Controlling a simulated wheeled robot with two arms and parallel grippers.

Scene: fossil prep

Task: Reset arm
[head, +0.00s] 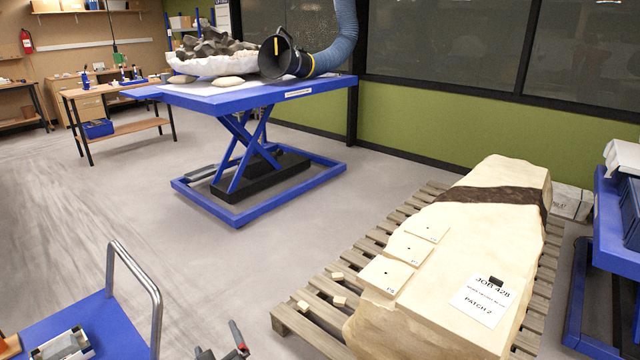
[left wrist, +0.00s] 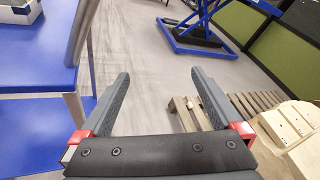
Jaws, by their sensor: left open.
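My left gripper (head: 222,352) shows at the bottom edge of the head view, between the blue cart and the pallet. In the left wrist view its two dark fingers (left wrist: 158,100) are spread wide with only floor between them, so it is open and empty. It touches nothing that I can see. My right gripper is not in either view. A large cream stone block (head: 480,245) with a dark band and a paper label lies on the pallet to the right of the left gripper.
A blue cart (head: 100,325) with a metal handle stands close on the left. The wooden pallet (head: 290,322) holds small chips. A blue lift table (head: 215,100) with a fossil and a hose stands behind. Another blue table (head: 610,230) is at right. The middle floor is clear.

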